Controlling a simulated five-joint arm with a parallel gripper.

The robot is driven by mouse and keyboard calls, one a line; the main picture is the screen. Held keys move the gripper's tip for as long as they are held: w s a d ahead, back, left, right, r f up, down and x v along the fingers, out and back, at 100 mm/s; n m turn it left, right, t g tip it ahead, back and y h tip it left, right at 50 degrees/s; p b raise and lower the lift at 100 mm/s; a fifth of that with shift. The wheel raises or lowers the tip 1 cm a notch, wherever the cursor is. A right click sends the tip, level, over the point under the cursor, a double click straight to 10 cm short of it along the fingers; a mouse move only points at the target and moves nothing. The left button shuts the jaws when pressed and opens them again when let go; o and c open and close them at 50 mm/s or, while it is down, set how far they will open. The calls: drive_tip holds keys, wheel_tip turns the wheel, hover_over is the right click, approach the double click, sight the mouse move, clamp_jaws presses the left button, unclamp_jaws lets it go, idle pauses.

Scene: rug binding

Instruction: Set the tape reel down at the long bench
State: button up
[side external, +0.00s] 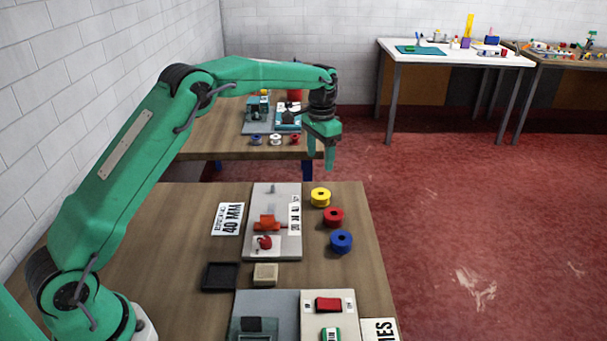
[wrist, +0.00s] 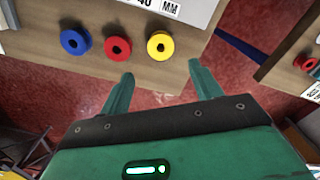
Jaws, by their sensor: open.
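A yellow reel (side external: 320,196), a red reel (side external: 333,217) and a blue reel (side external: 341,240) lie flat in a row near the right edge of the near wooden bench (side external: 185,262). The wrist view shows the same blue (wrist: 75,41), red (wrist: 117,47) and yellow (wrist: 160,45) reels beyond my fingertips. My gripper (side external: 321,162) is open and empty, raised above the gap between the near bench and the bench behind. Its two fingers stand apart in the wrist view (wrist: 160,72) and touch no reel. I cannot tell which reel or bench the task means.
The bench behind (side external: 205,138) carries small blue, white and red reels. A white table (side external: 455,61) stands far right. Red floor lies open.

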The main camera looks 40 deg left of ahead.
idle(0.4)
drive_tip(key=s+d+r+n+t, duration=0.1)
drive_tip(key=s+d+r+t, duration=0.15)
drive_tip(key=s+r, duration=1.35)
drive_tip(key=s+f+n+t, duration=0.1)
drive_tip(key=s+f, duration=0.1)
drive_tip(key=s, duration=0.9)
drive_tip(key=s+f+n+t, duration=0.1)
drive_tip(key=s+f+t, duration=0.1)
drive_tip(key=s, duration=0.9)
drive_tip(key=shift+f, duration=0.25)
